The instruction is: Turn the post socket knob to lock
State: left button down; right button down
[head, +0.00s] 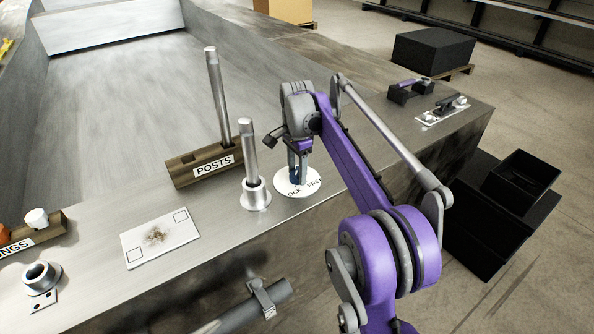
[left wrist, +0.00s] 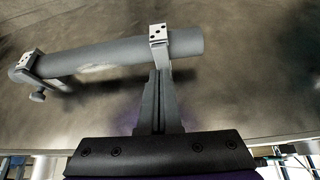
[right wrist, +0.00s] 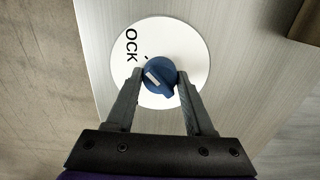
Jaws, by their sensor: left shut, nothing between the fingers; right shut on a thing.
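The blue knob (right wrist: 160,76) has a white pointer mark and sits on a round white dial plate (right wrist: 190,45). In the right wrist view the letters "OCK" show on the dial; the mark points to the upper left, toward that side. My right gripper (right wrist: 160,84) is shut on the knob, a finger at each side. A metal post (head: 249,155) stands in a flanged socket (head: 256,197) just left of the dial. My left gripper (left wrist: 160,100) is shut and empty, near a grey pipe.
A wooden POSTS block (head: 185,174) holds another post (head: 217,95) behind the socket. A white plate (head: 160,238) with a brown smudge lies to the left. The grey pipe (left wrist: 110,55) is clamped at the bench front. Black bins (head: 490,230) stand at the right.

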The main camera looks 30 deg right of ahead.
aim_at(295, 172)
jog(key=shift+c, duration=1.4)
grip_release()
pick_arm(q)
jog(key=shift+w+r+p, duration=0.3)
jog(key=shift+r+p, duration=0.1)
jog(key=shift+r, duration=0.15)
jog(key=shift+w+r+p, duration=0.3)
jog(key=shift+r+p, duration=0.05)
jog(key=shift+r, duration=0.2)
pick_arm(e)
notch_tip(295, 172, up, 11)
jog(key=shift+f, duration=0.1)
jog(key=s+a+f+n+t, duration=0.3)
jog(key=s+a+f+n, duration=0.1)
jog(key=s+a+n, duration=0.6)
jog(key=s+a+f+n+t, duration=0.1)
jog(key=s+a+f+n, duration=0.1)
jog(key=s+f, duration=0.5)
jog(key=s+a+f+n+t, duration=0.2)
jog(key=s+f+n, duration=0.3)
jog(key=s+f, duration=0.3)
jog(key=shift+s+a, duration=0.4)
jog(key=shift+a, duration=0.05)
